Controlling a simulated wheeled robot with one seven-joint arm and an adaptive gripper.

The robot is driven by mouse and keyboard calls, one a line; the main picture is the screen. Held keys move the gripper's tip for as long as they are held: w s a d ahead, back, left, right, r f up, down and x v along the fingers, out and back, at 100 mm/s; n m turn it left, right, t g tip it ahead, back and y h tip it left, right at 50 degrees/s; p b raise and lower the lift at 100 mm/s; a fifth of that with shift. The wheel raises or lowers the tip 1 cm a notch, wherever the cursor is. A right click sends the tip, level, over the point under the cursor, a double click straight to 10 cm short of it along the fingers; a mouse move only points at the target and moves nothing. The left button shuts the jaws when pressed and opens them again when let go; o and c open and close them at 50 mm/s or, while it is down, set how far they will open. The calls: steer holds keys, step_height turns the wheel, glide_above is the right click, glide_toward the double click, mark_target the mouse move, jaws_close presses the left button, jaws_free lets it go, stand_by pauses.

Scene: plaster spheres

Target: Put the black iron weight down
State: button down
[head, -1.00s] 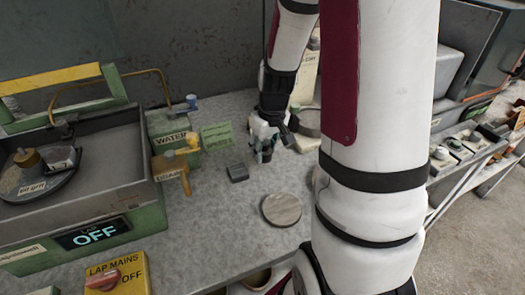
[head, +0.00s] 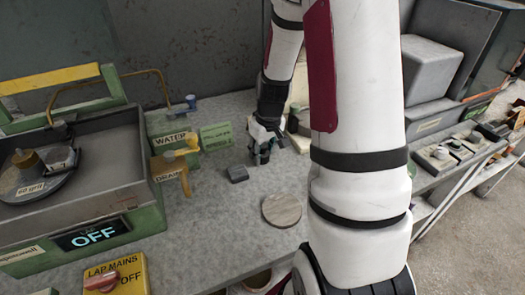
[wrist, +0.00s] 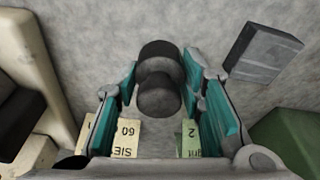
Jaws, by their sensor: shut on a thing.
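In the wrist view my gripper (wrist: 160,72) has its teal-padded fingers closed around the black iron weight (wrist: 158,92), a dark round piece with a narrower knob. The grey bench top shows behind it; whether the weight's base touches the bench, I cannot tell. In the head view my gripper (head: 263,151) points down low over the bench (head: 215,215), just right of a small dark grey block (head: 238,174). The weight is mostly hidden by the fingers there.
The grey block also shows at upper right in the wrist view (wrist: 265,57). A round disc (head: 282,210) lies on the bench nearer me. Bench left of the disc is clear.

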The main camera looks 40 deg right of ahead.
steer(key=c, duration=1.1)
jaws_free()
steer(key=shift+f, duration=0.1)
steer(key=shift+o, duration=0.2)
steer(key=s+a+r+p, duration=0.1)
steer(key=s+a+r, duration=0.15)
steer(key=r, duration=0.65)
steer(key=s+a+r, duration=0.2)
steer(key=a+r, duration=0.2)
steer(key=r, duration=0.4)
steer(key=s+a+r, duration=0.3)
steer(key=s+a, duration=0.3)
steer(key=s, duration=0.3)
steer(key=s+a+r+n+t, duration=0.1)
steer(key=s+a+r, duration=0.3)
steer(key=s+a, duration=0.3)
steer(key=shift+s, duration=0.9)
